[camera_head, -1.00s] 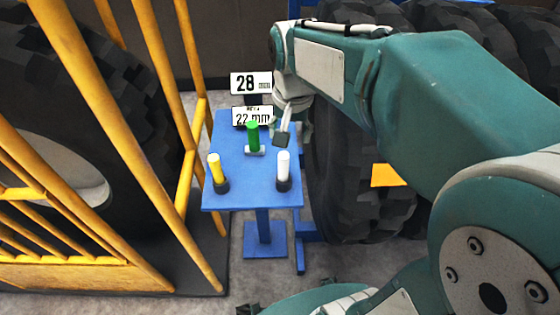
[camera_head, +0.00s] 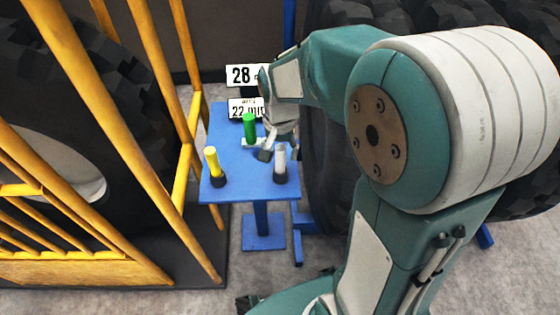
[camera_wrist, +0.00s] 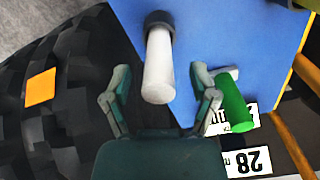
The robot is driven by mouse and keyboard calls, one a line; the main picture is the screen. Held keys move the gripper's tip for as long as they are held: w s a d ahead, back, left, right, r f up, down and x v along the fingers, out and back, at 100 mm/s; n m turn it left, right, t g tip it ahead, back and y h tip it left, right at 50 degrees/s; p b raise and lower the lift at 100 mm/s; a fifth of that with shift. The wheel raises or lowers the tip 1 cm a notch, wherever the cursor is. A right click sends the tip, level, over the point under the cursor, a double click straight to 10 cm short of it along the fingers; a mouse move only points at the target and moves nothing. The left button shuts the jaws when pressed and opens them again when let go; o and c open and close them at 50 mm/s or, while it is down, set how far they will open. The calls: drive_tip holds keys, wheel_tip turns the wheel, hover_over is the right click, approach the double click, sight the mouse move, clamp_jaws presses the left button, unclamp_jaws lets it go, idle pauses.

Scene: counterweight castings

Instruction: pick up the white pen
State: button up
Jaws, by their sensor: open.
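The white pen (camera_head: 280,159) stands upright in a dark round holder at the right front of the blue table (camera_head: 238,185). In the wrist view the white pen (camera_wrist: 158,68) lies between the two fingers, with its dark base (camera_wrist: 160,20) beyond. My gripper (camera_wrist: 160,88) is open, with one finger on each side of the pen and a gap to it. In the head view my gripper (camera_head: 279,146) is at the pen's upper end, and part of it is hidden. I cannot tell whether anything touches.
A green pen (camera_head: 249,125) stands behind on the table, close to my gripper; it also shows in the wrist view (camera_wrist: 233,105). A yellow pen (camera_head: 212,162) stands at the left front. Number signs (camera_head: 245,108) stand behind. Large tyres and a yellow railing (camera_head: 150,95) flank the table.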

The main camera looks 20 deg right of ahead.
drive_tip(key=shift+f, duration=0.75)
drive_tip(key=c, duration=1)
drive_tip(key=shift+o, duration=0.2)
